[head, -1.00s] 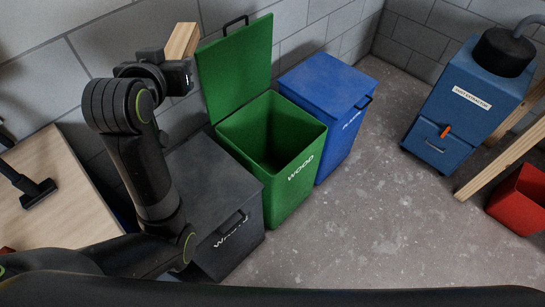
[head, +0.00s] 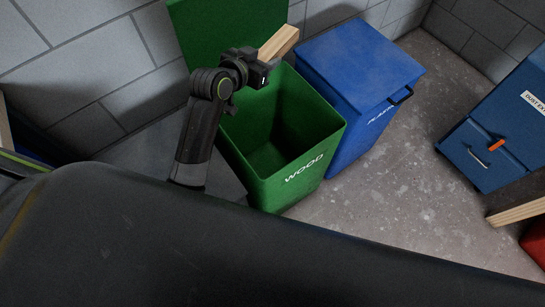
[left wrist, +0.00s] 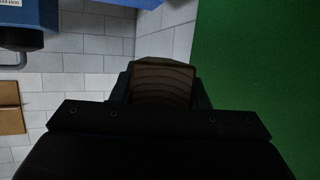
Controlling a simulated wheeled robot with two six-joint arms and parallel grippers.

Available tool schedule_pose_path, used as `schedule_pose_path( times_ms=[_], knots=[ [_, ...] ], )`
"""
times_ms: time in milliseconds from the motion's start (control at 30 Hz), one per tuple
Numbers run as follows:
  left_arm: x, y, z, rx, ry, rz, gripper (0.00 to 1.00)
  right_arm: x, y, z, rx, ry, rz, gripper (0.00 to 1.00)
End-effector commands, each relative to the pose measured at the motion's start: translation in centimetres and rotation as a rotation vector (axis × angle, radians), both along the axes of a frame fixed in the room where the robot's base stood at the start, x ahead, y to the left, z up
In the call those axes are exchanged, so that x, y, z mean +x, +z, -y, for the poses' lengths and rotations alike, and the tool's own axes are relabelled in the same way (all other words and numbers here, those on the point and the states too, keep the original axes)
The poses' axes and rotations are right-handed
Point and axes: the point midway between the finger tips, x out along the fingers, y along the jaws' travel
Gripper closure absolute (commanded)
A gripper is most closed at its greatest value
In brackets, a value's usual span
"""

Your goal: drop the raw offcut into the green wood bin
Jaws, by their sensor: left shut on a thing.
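The raw offcut (head: 281,41), a pale bare wood block, is held in my left gripper (head: 262,66), which is shut on it. In the left wrist view the offcut's ringed end grain (left wrist: 163,85) shows between the jaws. The green wood bin (head: 290,186), marked WOOD, stands with its lid (head: 215,38) raised at the back. The gripper and offcut appear over the back part of its opening in the head view; their exact height above the rim is hard to tell. The bin's inside is dark. My right gripper is not in view.
A blue bin (head: 362,62) with a closed lid stands to the right of the green bin. A blue dust extractor (head: 497,150) and a wooden leg (head: 520,211) are further right. Grey floor (head: 405,205) is free between. A block wall (head: 80,80) stands behind.

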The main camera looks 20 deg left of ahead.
Motion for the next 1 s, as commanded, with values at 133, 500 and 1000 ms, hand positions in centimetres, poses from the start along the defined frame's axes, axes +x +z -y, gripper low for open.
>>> schedule_pose_path(
  times_ms=[133, 500, 1000],
  knots=[
    [-0.6, -8.4, -0.5, 0.000, -0.004, -0.005, 0.84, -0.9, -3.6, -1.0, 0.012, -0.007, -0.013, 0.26],
    [-1.5, -14.3, -1.3, 0.001, 0.013, 0.004, 0.84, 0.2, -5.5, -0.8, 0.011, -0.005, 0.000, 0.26],
    [-1.5, -18.8, -1.3, 0.001, 0.014, 0.006, 0.84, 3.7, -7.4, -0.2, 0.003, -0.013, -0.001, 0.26]
  ],
)
